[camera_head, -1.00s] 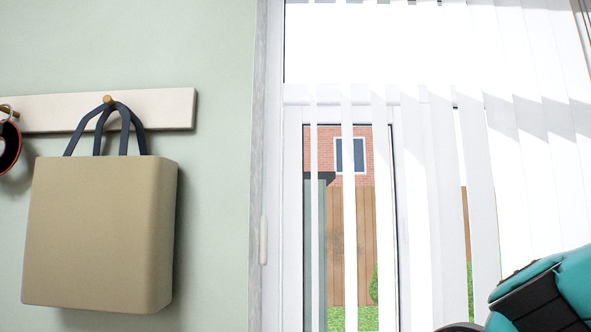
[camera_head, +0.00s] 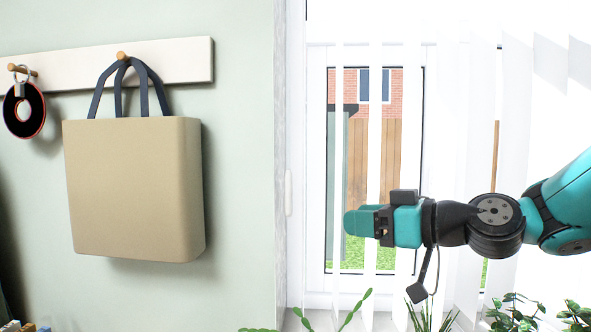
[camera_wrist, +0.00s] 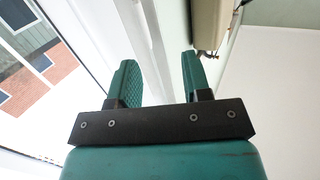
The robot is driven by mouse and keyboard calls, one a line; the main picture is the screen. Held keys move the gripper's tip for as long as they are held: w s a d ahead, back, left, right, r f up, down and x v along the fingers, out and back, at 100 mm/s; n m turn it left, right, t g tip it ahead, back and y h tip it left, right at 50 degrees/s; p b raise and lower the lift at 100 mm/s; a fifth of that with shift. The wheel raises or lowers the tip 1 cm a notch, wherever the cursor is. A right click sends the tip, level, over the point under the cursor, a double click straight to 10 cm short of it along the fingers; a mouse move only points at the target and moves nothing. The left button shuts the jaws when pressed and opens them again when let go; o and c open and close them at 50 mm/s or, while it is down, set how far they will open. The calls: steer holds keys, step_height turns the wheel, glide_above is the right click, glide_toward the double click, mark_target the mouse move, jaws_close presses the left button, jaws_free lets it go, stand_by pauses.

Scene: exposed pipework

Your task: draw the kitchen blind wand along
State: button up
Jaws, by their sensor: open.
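The white vertical blind slats (camera_head: 450,150) hang across the window, spaced apart at the left and closer together at the right. I cannot pick out the blind wand for certain among the white slats and frame. My gripper (camera_head: 352,222) is in front of the left part of the blind and points left. In the wrist view my gripper (camera_wrist: 158,75) has its two teal fingers apart, with nothing held between them. Pale upright strips show behind the gap; I cannot tell whether one is the wand.
A tan bag (camera_head: 135,188) hangs on a peg rail (camera_head: 180,62) on the green wall at left. A black and red ring-shaped item (camera_head: 24,110) hangs beside it. A white handle (camera_head: 289,192) is on the window frame. Green plants (camera_head: 515,318) stand below the blind.

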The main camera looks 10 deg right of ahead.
step_height(320, 180, up, 2)
steer(key=w+d+t, duration=0.1)
steer(key=d, duration=0.1)
steer(key=p, duration=0.9)
glide_toward(291, 191)
steer(key=shift+t, duration=0.4)
steer(key=x, duration=0.8)
steer(key=shift+a, duration=0.15)
steer(key=shift+w+a+f, duration=0.2)
steer(key=shift+w+a, duration=0.1)
steer(key=shift+w, duration=0.15)
jaws_close()
